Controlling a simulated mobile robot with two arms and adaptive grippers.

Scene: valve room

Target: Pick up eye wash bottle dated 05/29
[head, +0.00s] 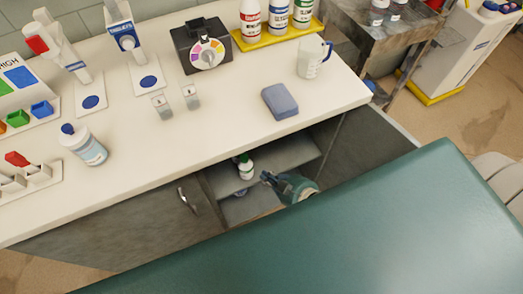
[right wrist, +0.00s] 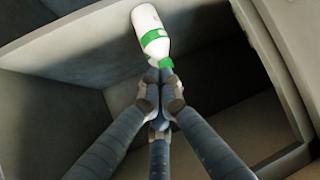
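A small white bottle with green parts (head: 245,168) stands on a shelf inside the open cabinet under the counter. It also shows in the right wrist view (right wrist: 150,30), just beyond my fingertips, with a green band and a green end. No date on it can be read. My left gripper is out of view.
The cabinet shelf (head: 285,153) has a darker item (head: 238,191) below it. A white bottle with a blue cap (head: 90,150), a blue-grey block (head: 280,101) and a beaker (head: 312,57) stand on the counter (head: 200,130). A large green surface (head: 370,225) fills the front.

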